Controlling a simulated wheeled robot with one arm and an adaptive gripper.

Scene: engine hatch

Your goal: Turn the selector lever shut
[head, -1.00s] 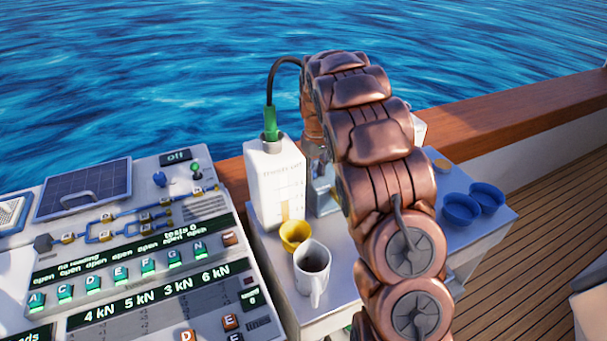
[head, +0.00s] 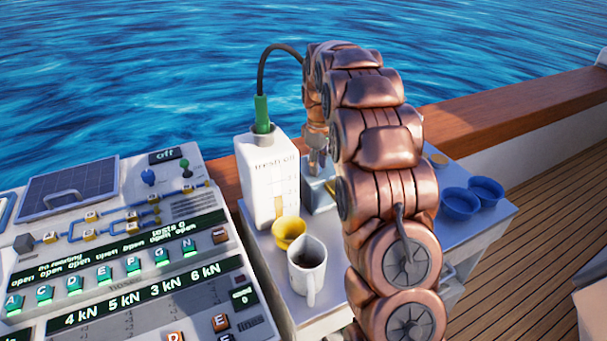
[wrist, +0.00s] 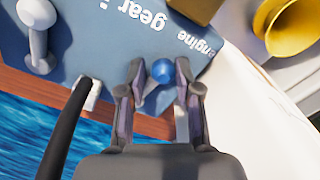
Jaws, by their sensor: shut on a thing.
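In the wrist view, a lever with a round blue knob (wrist: 162,71) stands on a blue-grey box (wrist: 115,40) lettered "engine gear", upside down in this view. My gripper (wrist: 160,82) has its two fingers on either side of the knob, closed on it. A second lever, with a pale grey handle (wrist: 38,35), stands at the upper left of the same box. In the head view the box (head: 318,193) is behind the white container, and my gripper (head: 316,150) reaches down to it. My arm hides much of it, and the lever cannot be made out there.
A white container (head: 268,185) with a green-capped black hose stands beside the box. A yellow cup (head: 288,232), a mug (head: 307,268) and two blue bowls (head: 460,204) share the table. A control panel (head: 120,255) lies left, a wooden rail (head: 500,115) behind.

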